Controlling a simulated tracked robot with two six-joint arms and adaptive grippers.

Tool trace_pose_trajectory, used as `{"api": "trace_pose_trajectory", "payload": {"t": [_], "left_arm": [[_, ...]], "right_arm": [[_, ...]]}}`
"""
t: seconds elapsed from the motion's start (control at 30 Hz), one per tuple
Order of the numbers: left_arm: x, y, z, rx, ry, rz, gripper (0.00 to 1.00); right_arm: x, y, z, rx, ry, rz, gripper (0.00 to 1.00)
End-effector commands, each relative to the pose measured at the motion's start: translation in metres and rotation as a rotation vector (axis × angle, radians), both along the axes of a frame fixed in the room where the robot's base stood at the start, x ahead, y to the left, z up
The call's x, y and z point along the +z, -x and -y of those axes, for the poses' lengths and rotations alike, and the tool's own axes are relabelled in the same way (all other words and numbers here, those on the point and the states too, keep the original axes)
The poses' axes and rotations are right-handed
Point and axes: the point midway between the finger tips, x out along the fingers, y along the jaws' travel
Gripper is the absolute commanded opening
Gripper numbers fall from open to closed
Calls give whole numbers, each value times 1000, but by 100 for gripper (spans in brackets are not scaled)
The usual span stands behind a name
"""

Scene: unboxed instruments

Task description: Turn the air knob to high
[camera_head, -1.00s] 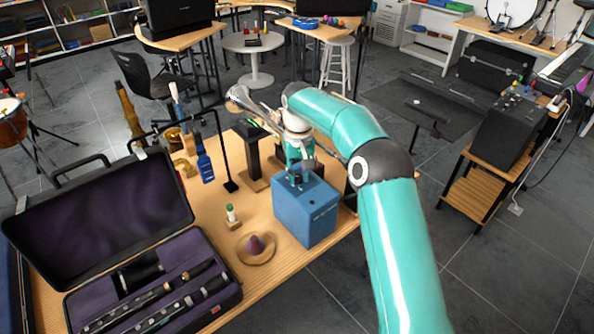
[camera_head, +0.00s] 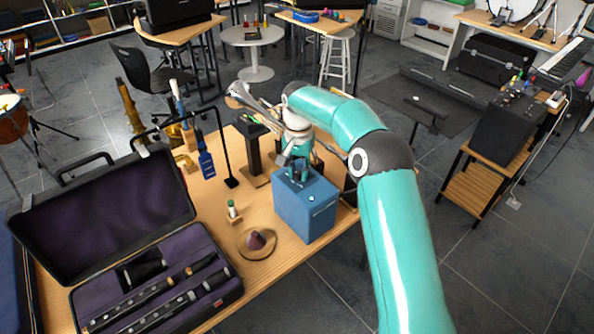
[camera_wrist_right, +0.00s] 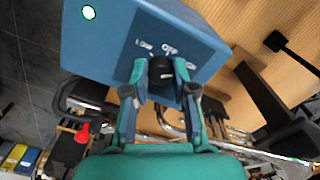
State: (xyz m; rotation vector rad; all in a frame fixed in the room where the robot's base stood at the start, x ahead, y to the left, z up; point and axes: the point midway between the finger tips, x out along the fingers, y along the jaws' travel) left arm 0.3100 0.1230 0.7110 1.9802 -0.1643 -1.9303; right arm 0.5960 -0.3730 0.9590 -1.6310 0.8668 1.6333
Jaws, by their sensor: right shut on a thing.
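The blue box (camera_head: 308,212) stands on the wooden table near its right edge, beneath my right gripper (camera_head: 299,172). In the right wrist view, the box (camera_wrist_right: 105,45) has a black knob (camera_wrist_right: 161,68) on its top panel, with white lettering around it; LOW and OFF can be made out, and a third label is partly hidden by a finger. My right gripper (camera_wrist_right: 160,85) is shut on this knob, one finger on each side. The knob's pointer direction is unclear. My left gripper is not in view.
An open black case (camera_head: 110,225) with purple lining holds instrument parts at the left. A round wooden dish (camera_head: 257,243) with a dark cone and a small green-topped bottle (camera_head: 232,209) stand left of the box. A dark post stand (camera_head: 254,160) is close behind it.

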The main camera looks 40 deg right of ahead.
Motion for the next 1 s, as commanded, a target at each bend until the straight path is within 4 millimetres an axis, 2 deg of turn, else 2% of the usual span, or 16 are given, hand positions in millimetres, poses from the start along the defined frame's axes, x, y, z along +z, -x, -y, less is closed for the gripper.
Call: {"api": "trace_pose_trajectory", "payload": {"t": [0.37,0.4,0.53,0.57,0.87,1.0], "left_arm": [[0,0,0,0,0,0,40],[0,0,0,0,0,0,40],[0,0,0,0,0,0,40],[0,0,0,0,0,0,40],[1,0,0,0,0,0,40],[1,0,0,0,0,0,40]], "right_arm": [[1,-1,0,-9,1,4,0],[1,-1,0,-9,1,4,27],[1,0,1,-9,1,3,49],[1,0,1,-8,1,3,51],[1,0,1,-8,1,2,51],[10,-1,0,-7,1,3,51]]}}
